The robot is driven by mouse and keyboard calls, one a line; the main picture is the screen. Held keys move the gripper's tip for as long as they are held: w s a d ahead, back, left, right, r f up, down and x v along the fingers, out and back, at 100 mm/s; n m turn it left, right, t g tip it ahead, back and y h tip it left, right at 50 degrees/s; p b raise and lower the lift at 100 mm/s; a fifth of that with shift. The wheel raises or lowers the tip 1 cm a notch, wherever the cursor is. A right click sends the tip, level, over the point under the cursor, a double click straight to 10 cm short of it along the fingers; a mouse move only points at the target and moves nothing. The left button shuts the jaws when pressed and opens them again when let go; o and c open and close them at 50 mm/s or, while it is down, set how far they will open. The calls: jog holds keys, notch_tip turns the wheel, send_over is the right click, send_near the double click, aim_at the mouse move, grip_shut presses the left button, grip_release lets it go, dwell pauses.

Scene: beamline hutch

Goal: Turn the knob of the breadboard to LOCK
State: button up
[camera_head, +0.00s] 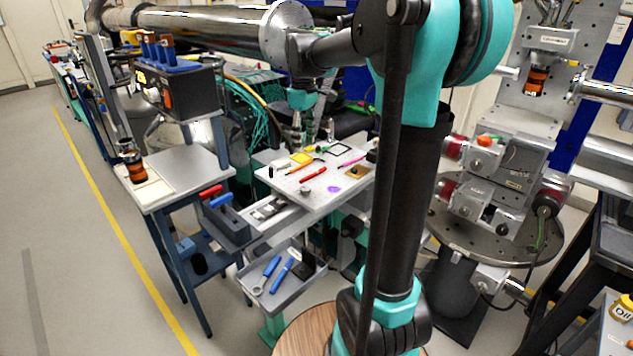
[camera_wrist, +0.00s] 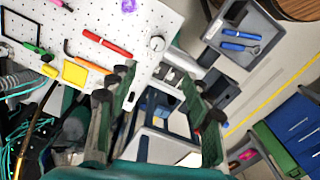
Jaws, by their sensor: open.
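The breadboard (camera_head: 272,178) is a white perforated plate on a bench in the middle of the head view; it also fills the upper left of the wrist view (camera_wrist: 100,18). A small round grey knob (camera_wrist: 157,43) sits near its edge; it is the small grey disc (camera_head: 305,191) at the front of the board in the head view. Its marking is too small to read. My gripper (camera_wrist: 158,78) is open and empty, its fingers apart from the knob, which shows just beyond the fingertips. In the head view my gripper (camera_head: 308,143) hangs over the board's back part.
A red marker (camera_head: 313,173), a yellow block (camera_head: 301,158), an orange hex key and a purple patch lie on the board. Below it are an open drawer (camera_head: 277,219) and a grey tray (camera_head: 287,292) with blue-handled tools. A side table (camera_head: 196,172) stands left.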

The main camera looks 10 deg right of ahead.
aim_at(306, 188)
jog(key=f, duration=1.6)
jog(key=shift+w+d+f, duration=0.15)
jog(key=shift+w+f, duration=0.2)
grip_shut()
